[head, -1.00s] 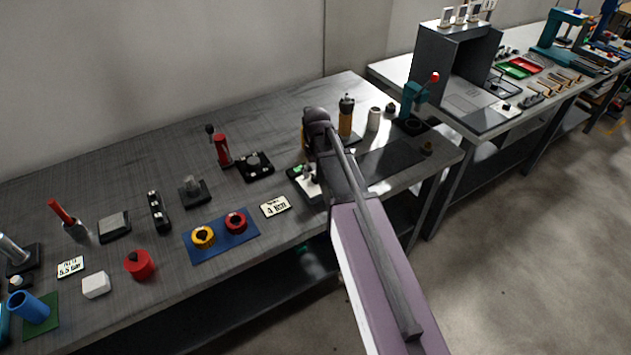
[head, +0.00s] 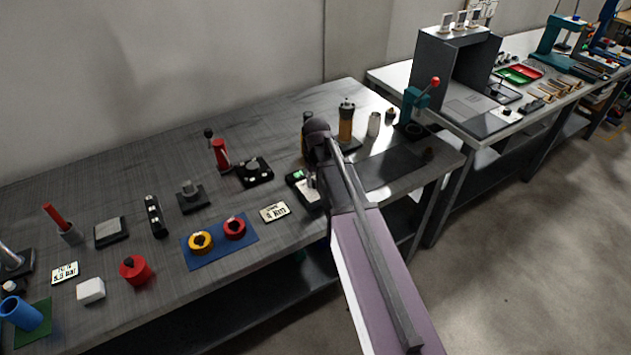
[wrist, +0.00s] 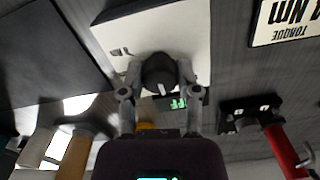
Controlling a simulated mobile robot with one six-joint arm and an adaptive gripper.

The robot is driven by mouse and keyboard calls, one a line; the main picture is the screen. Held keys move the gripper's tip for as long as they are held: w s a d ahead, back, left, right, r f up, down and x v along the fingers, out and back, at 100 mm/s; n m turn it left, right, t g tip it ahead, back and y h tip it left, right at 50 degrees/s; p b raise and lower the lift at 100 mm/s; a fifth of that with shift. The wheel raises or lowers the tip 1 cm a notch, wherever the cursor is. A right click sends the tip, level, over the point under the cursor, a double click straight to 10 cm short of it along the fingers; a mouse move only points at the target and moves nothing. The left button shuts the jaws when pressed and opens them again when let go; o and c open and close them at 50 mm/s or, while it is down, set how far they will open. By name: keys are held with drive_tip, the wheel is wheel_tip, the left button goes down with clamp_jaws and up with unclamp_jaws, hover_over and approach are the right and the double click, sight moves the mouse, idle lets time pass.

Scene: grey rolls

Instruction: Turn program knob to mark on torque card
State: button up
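The program knob (wrist: 160,72) is dark and round with a white pointer line, on a white-faced unit (wrist: 205,35). In the wrist view its pointer line is toward the gripper side, near a green display (wrist: 178,103). My gripper (wrist: 160,80) has one finger on each side of the knob, close to it; whether they touch it is unclear. The torque card (head: 275,212) lies right of the blue mat; in the wrist view the card (wrist: 288,20) is upside down and partly cut off, reading "Nm" and "TORQUE". In the head view my arm hides the gripper and knob.
A black base with a red-handled tool (wrist: 275,140) stands close by in the wrist view. The blue mat (head: 217,260) holds a yellow and a red ring. Another card (head: 65,272) lies far left. A yellow-black cylinder (head: 346,120) stands behind my arm.

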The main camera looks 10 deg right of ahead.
drive_tip(key=shift+a, duration=0.1)
clamp_jaws()
drive_tip(key=shift+m, duration=0.4)
drive_tip(key=m, duration=0.3)
drive_tip(key=shift+m, duration=2)
drive_tip(key=o, duration=1.1)
unclamp_jaws()
drive_tip(key=shift+c, duration=0.2)
